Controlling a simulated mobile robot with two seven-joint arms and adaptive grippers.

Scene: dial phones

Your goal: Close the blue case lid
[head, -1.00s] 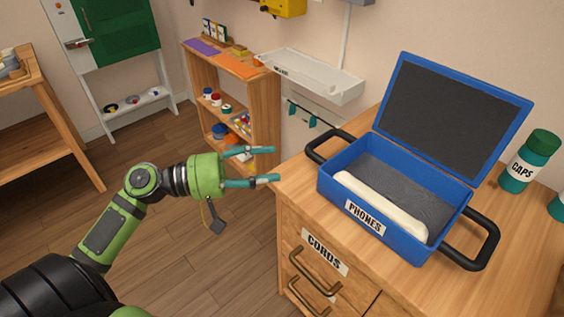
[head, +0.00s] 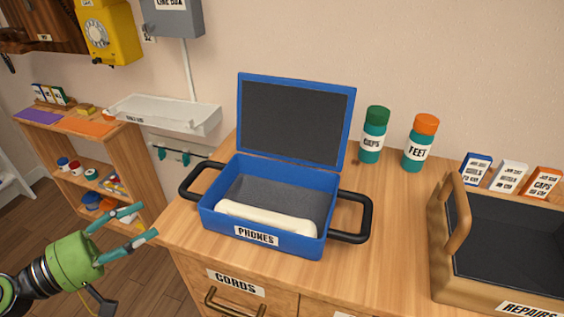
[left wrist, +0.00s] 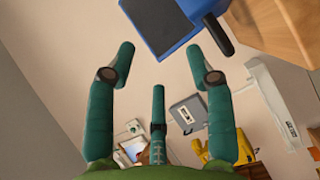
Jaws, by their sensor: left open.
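The blue case (head: 268,205) stands on the wooden cabinet top, labelled PHONES. Its lid (head: 295,122) is up, hinged at the back, with a dark lining showing. A cream handset (head: 265,219) lies in the case along the front wall. Black handles stick out at both sides. My left gripper (head: 140,224) is open and empty, to the left of the case and apart from it, beyond the cabinet's left edge. In the left wrist view its spread fingers (left wrist: 163,65) show, with part of the blue case (left wrist: 180,25) at the top. My right gripper is not in view.
Two teal bottles, one green-capped (head: 374,135) and one orange-capped (head: 420,143), stand right of the lid. A wooden REPAIRS tray (head: 447,262) is at the right, with small boxes (head: 508,176) behind it. A low shelf (head: 110,150) stands at the left. The top between case and tray is clear.

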